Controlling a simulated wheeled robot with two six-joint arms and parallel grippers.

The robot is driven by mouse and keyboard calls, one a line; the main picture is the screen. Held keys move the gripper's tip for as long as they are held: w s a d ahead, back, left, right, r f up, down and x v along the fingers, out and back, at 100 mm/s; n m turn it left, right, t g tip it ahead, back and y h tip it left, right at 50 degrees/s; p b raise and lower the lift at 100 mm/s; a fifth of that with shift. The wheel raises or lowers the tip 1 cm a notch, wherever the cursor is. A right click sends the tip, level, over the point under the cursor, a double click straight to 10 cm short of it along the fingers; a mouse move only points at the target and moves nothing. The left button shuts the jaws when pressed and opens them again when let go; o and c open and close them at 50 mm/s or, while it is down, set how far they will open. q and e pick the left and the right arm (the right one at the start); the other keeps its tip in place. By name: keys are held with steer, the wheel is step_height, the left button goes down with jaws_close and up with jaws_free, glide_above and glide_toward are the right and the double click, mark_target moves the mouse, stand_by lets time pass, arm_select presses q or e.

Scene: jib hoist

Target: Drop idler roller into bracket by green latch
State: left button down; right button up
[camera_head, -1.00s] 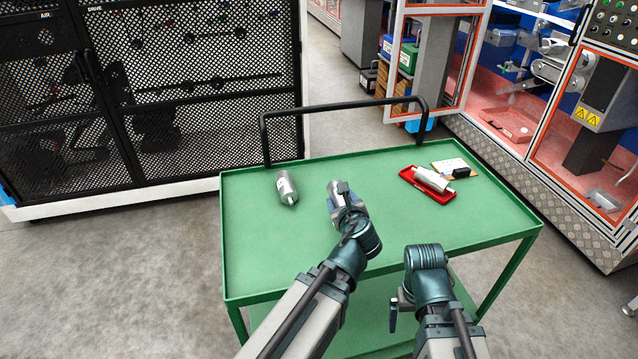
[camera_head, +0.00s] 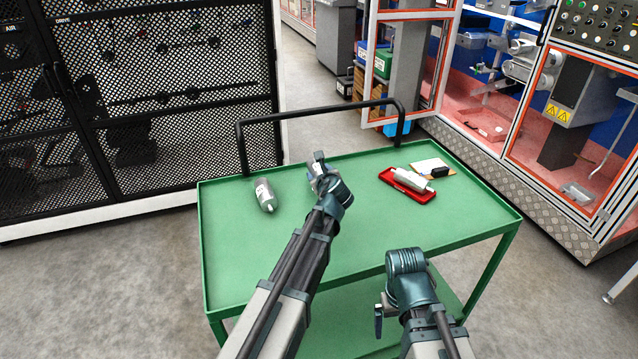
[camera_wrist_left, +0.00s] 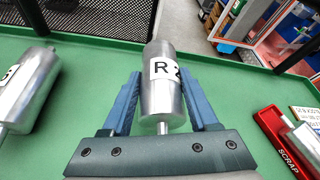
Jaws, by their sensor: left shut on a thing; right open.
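My left gripper (camera_head: 319,172) is shut on a silver idler roller (camera_wrist_left: 163,100) with a white label reading R and a second, partly turned character. The blue fingers (camera_wrist_left: 163,103) lie on either side of its lower end in the left wrist view. The roller appears held above the green cart top. A second silver roller (camera_head: 265,194) lies on the cart to the left, also in the left wrist view (camera_wrist_left: 28,88). My right gripper (camera_head: 382,318) is low by the cart's front edge, open, mostly hidden by its arm. I cannot make out the bracket or green latch.
The green cart (camera_head: 290,262) has a black handle (camera_head: 320,114) at its back. A red tray (camera_head: 408,188), marked SCRAP, holds another roller near a card and black object. A mesh cage (camera_head: 130,100) stands left; an open red-framed machine (camera_head: 490,125) stands right.

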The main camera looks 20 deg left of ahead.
arm_select(q)
steer(key=shift+f, duration=0.1)
step_height(320, 180, down, 3)
steer(key=b, duration=0.3)
steer(key=shift+f, duration=0.15)
steer(key=shift+b, duration=0.3)
steer(key=shift+f, duration=0.15)
steer(key=shift+c, duration=0.8)
jaws_free()
steer(key=shift+r, duration=0.35)
steer(key=p+v, duration=0.4)
steer(key=v, duration=0.8)
steer(key=shift+s+f, duration=0.1)
steer(key=shift+f, duration=0.05)
steer(key=shift+f, duration=0.1)
